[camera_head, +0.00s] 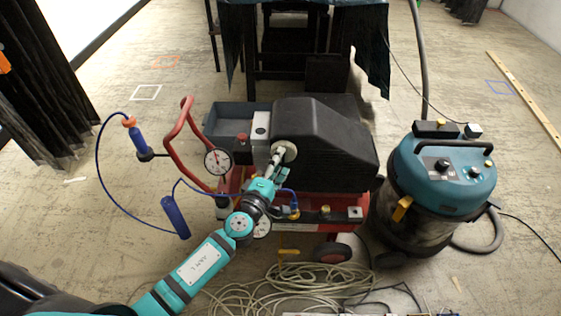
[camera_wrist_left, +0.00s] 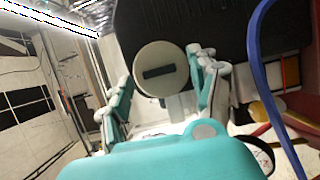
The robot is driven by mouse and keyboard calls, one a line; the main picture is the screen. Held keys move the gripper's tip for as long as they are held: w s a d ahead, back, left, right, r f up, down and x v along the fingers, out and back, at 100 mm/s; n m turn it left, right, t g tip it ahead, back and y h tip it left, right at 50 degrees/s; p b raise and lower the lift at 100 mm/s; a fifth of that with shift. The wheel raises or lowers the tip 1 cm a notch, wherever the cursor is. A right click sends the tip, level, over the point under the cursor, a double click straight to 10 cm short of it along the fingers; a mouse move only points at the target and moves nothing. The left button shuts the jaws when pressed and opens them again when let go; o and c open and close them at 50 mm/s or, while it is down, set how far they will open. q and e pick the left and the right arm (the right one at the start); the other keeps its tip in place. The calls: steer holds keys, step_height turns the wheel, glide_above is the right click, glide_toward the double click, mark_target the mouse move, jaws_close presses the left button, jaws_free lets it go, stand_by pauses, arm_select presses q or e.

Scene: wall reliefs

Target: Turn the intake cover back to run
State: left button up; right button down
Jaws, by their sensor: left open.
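The intake cover (camera_head: 285,152) is a cream round disc on the near side of the black compressor housing (camera_head: 325,140). In the left wrist view the cover (camera_wrist_left: 160,85) faces me, with a dark slot across its middle, nearly level in that picture. My left gripper (camera_head: 276,162) is right in front of the cover. In the left wrist view its two fingers are spread apart, one toward each side of the disc, with nothing held. I cannot tell whether a fingertip touches the rim. My right gripper is not in view.
A red handle (camera_head: 173,132), gauge (camera_head: 217,161) and blue hose (camera_head: 98,165) are left of the compressor. A teal vacuum (camera_head: 445,165) stands at right. Coiled cable (camera_head: 290,285) lies on the floor in front. A dark-draped table (camera_head: 300,45) is behind.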

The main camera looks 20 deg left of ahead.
arm_select(q)
steer(key=shift+w, duration=0.5)
steer(key=shift+r, duration=0.2)
steer(key=c, duration=1)
